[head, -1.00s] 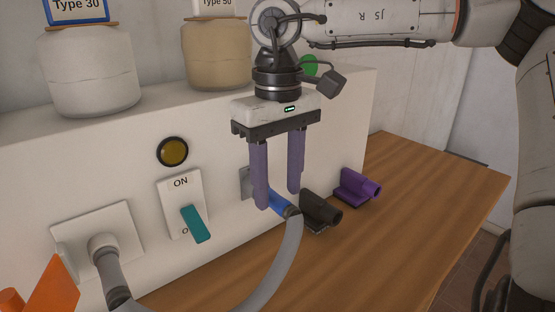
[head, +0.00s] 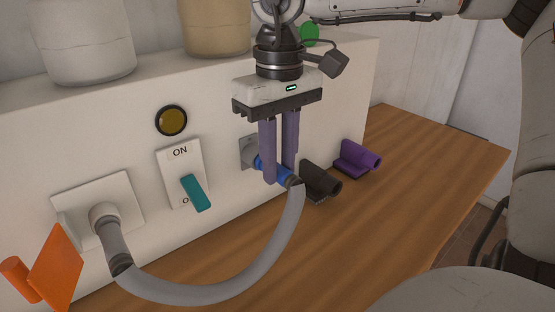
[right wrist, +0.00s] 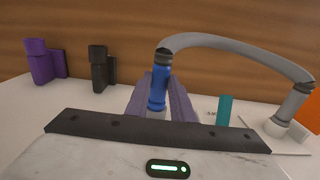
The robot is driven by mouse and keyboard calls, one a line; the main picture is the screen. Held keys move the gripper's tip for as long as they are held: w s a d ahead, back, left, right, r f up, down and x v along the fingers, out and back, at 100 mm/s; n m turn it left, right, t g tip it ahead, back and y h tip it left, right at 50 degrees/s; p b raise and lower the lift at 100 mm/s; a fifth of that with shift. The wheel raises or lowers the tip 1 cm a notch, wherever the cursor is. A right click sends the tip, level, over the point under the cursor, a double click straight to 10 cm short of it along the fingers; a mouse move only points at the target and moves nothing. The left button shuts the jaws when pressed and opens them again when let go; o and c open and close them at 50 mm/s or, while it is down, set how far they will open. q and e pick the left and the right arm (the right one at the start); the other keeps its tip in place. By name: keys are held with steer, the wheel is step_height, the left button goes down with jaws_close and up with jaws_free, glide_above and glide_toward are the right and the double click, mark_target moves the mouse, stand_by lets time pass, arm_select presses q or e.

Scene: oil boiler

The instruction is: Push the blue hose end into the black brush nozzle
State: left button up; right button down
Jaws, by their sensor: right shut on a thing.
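The blue hose end (head: 270,171) is at the tip of the grey hose (head: 228,292), in front of a grey wall fitting (head: 250,152) on the white panel. I cannot tell whether it is plugged into that fitting. My right gripper (head: 279,178), with purple fingers pointing down, is shut on the blue hose end. The right wrist view shows the blue hose end (right wrist: 157,90) between the fingers. The black brush nozzle (head: 320,183) lies on the wooden table just right of the gripper, apart from the hose end. My left gripper is not in view.
A purple nozzle (head: 357,158) lies farther right on the table. The grey hose loops left to a white wall plate (head: 75,205). A teal switch (head: 195,193) and an orange object (head: 50,268) are at the left. The wooden table (head: 430,170) is clear at the right.

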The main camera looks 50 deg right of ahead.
steer(key=shift+s, duration=0.55)
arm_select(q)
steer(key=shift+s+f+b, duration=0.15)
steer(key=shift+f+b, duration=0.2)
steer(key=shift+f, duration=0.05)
arm_select(e)
steer(key=shift+s+a, duration=0.15)
steer(key=shift+s, duration=0.85)
steer(key=shift+s+a, duration=0.1)
steer(key=shift+s, duration=0.9)
